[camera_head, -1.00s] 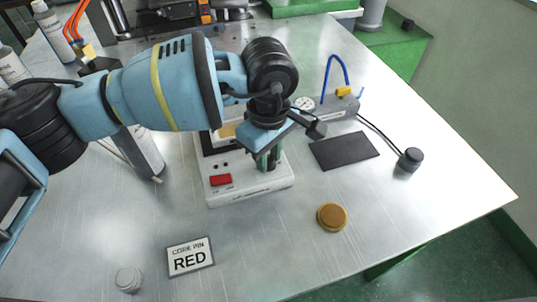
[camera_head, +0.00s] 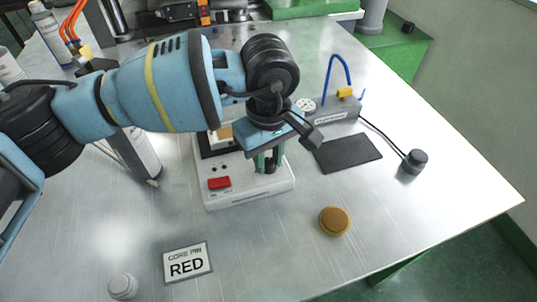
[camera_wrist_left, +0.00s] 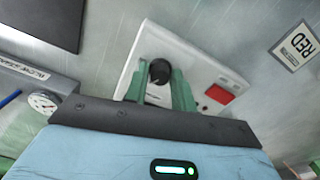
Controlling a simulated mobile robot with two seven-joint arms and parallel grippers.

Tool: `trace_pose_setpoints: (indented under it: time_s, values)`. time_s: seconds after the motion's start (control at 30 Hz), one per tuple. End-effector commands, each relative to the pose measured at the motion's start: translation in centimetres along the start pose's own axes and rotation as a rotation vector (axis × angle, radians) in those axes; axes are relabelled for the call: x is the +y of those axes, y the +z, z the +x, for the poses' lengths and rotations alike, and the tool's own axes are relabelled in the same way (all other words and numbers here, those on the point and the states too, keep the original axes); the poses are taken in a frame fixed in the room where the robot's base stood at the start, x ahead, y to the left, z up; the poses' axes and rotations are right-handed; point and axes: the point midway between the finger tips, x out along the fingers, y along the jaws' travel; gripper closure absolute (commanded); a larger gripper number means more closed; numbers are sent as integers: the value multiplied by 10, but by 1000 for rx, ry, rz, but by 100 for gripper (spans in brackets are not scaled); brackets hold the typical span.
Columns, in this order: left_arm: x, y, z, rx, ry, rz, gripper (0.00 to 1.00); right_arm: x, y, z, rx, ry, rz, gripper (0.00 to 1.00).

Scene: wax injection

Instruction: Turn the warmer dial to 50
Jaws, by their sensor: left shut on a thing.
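The warmer (camera_head: 250,195) is a white box with a red switch (camera_head: 219,183) on its front panel. Its black dial (camera_wrist_left: 159,71) shows in the left wrist view between the green fingers of my left gripper (camera_wrist_left: 160,82). In the head view my left gripper (camera_head: 268,162) points down over the right part of the warmer's panel, shut on the dial. The dial's scale and pointer are mostly hidden by the fingers, so its setting cannot be read. My right gripper is not in view.
A "CORE PIN RED" card (camera_head: 188,262), a grey cap (camera_head: 123,286) and an amber disc (camera_head: 334,221) lie on the metal table. A dark mat (camera_head: 347,153) and a grey block with a gauge (camera_head: 306,105) are to the right. The front of the table is mostly clear.

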Motion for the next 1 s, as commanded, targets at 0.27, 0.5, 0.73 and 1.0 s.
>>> trace_pose_setpoints:
  time_s: [0.27, 0.5, 0.73, 1.0]
  values:
    - [0, 0, -1, 0, 2, 0, 53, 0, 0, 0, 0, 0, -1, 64]
    - [0, 0, -3, 1, 2, -1, 53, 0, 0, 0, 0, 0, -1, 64]
    - [1, 0, -33, 2, 4, 0, 53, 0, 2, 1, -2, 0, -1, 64]
    - [0, 0, -70, 1, 2, 0, 53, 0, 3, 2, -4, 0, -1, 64]
